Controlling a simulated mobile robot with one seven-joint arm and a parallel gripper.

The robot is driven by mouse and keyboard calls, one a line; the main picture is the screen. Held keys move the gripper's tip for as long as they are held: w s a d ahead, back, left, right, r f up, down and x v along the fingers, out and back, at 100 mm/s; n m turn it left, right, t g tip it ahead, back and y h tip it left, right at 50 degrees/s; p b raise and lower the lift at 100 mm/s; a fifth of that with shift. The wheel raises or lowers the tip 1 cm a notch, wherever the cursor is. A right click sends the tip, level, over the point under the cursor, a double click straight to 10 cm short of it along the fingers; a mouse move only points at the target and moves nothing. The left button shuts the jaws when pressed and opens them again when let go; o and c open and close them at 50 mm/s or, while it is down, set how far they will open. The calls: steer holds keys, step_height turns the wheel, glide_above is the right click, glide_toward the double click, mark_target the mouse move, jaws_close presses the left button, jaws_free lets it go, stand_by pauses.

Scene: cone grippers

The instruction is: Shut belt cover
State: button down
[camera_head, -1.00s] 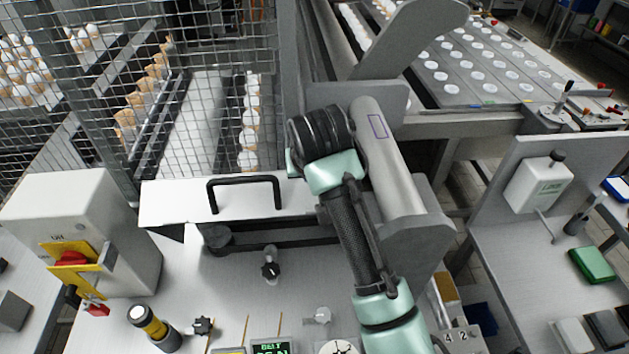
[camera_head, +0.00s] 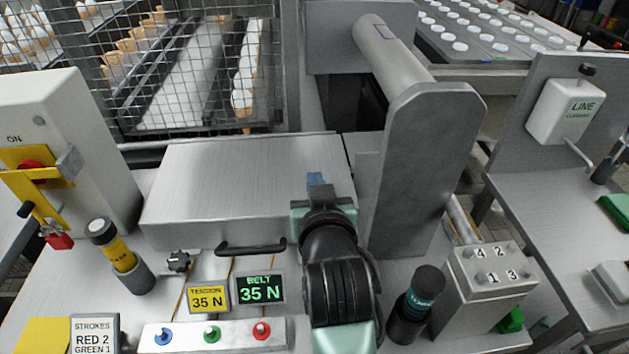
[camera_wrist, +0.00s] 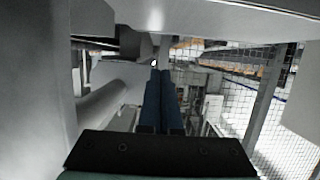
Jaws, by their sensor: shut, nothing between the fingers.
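The belt cover (camera_head: 240,175) is a silver box-shaped lid with a black handle (camera_head: 250,247) along its front edge. In the head view it lies down over the belt area, its top nearly level, and the belt and rollers under it are hidden. I cannot tell whether its front edge is fully seated. My gripper (camera_head: 316,180) is shut and empty, over the right end of the cover, its blue fingertips pointing away toward the back. My wrist hides the cover's front right corner. The shut fingers also show in the wrist view (camera_wrist: 160,75); contact with the cover cannot be told.
A tall grey bracket (camera_head: 425,170) with a roller (camera_head: 390,50) stands close right of my gripper. A wire mesh guard (camera_head: 180,70) is behind the cover.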

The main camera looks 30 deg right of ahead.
steer(key=shift+t+h, duration=0.3)
steer(key=shift+t, duration=0.5)
steer(key=f+b, duration=0.2)
steer(key=f, duration=0.1)
steer(key=s+f+b, duration=0.1)
steer(key=shift+s+a+f+b, duration=0.1)
steer(key=shift+a+f+b, duration=0.2)
steer(key=shift+f+b, duration=0.1)
steer(key=shift+s+f+b, duration=0.15)
steer(key=shift+f+b, duration=0.55)
steer(key=shift+b, duration=0.05)
steer(key=shift+s+f+b, duration=0.1)
steer(key=shift+f+b, duration=0.6)
steer(key=shift+r+p, duration=0.5)
steer(key=shift+p, duration=0.05)
steer(key=v, duration=0.3)
steer(key=f+p+v, duration=0.1)
steer(key=v, duration=0.2)
steer(key=f+p+v, duration=0.1)
steer(key=v, duration=0.2)
steer(key=shift+s+a+r, duration=0.1)
steer(key=shift+s+a, duration=0.1)
steer(key=shift+s, duration=0.05)
